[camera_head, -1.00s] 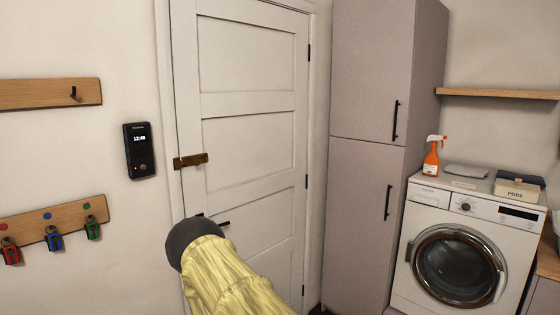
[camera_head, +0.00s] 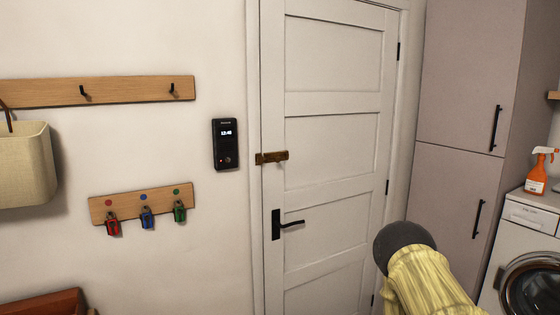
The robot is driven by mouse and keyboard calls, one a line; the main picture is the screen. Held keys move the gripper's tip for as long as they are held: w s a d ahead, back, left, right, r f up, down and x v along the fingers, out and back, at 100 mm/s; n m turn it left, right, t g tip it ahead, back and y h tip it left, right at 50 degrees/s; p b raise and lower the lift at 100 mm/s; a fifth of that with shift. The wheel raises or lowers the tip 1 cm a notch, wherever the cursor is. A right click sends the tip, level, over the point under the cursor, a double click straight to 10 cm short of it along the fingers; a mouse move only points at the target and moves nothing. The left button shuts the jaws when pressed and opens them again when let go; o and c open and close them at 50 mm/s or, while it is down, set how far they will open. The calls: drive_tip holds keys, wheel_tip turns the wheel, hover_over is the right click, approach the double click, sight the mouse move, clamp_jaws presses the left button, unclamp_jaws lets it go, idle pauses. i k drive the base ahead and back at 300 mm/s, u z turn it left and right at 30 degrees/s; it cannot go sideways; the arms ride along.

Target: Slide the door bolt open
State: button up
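The door bolt (camera_head: 272,157) is a brown, brass-like bar at the left edge of the white door (camera_head: 332,125), spanning the door edge and the frame. A black lever handle (camera_head: 288,224) sits below it on the door. My arm, in a yellow sleeve with a dark rounded end, shows at the lower right, in front of the door's right side and the cabinet. It is apart from the bolt. My gripper's fingers do not show.
A black wall panel (camera_head: 226,143) hangs left of the door. A key rack (camera_head: 128,204) with red, blue and green tags and a hook rail (camera_head: 110,90) are further left. A tall cabinet (camera_head: 458,90) and washing machine (camera_head: 532,255) stand right.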

sight(278, 159)
drive_tip(key=k, duration=0.6)
drive_tip(key=u, duration=0.55)
drive_tip(key=i, duration=1.45)
drive_tip(key=z, duration=0.25)
